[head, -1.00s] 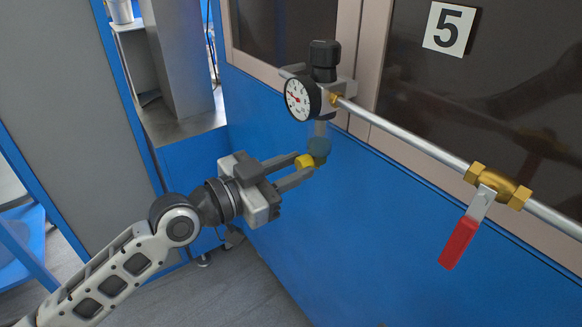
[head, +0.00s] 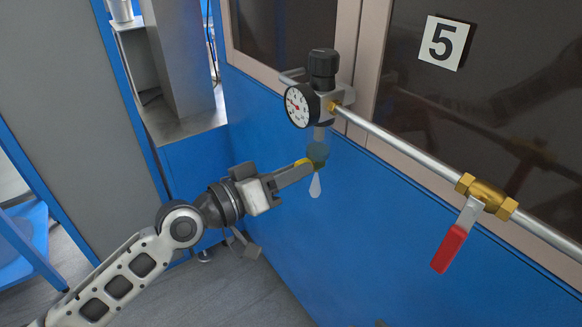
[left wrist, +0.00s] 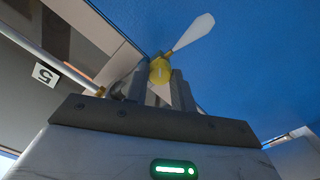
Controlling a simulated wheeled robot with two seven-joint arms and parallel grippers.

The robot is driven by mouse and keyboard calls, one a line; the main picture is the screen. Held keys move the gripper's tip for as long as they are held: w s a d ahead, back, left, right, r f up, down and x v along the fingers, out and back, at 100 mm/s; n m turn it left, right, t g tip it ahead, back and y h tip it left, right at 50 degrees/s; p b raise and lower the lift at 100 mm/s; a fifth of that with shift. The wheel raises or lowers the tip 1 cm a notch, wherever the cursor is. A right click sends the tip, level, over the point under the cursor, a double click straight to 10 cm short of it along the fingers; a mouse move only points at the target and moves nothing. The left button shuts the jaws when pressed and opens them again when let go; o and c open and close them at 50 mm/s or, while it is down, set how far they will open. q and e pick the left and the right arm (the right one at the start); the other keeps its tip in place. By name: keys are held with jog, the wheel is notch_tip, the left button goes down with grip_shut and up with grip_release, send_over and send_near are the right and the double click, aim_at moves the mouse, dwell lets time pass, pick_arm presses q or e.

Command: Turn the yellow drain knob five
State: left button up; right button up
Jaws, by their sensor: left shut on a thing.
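The yellow drain knob (left wrist: 160,71) sits at the bottom of the bowl (head: 318,151) under the regulator on the blue cabinet. In the head view only a little yellow shows beside my fingers. My left gripper (head: 306,168) is shut on the knob, its fingers reaching it from the left. In the left wrist view the knob is between the fingertips. A pale, drop-shaped thing (head: 315,186) shows just below the knob; it also shows in the left wrist view (left wrist: 193,32). The number 5 plate (head: 444,42) is on the dark window above right. My right gripper is not in view.
A round gauge (head: 298,106) and a black top knob (head: 323,63) sit close above my gripper. A pipe (head: 400,146) runs right to a brass valve (head: 487,195) with a red lever (head: 449,249). The blue panel below is clear.

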pick_arm(q)
jog(key=n+p, duration=0.1)
jog(key=n, duration=0.5)
jog(key=shift+p, duration=0.4)
jog(key=shift+n, duration=0.3)
jog(key=o, duration=1)
jog(key=shift+a, duration=0.1)
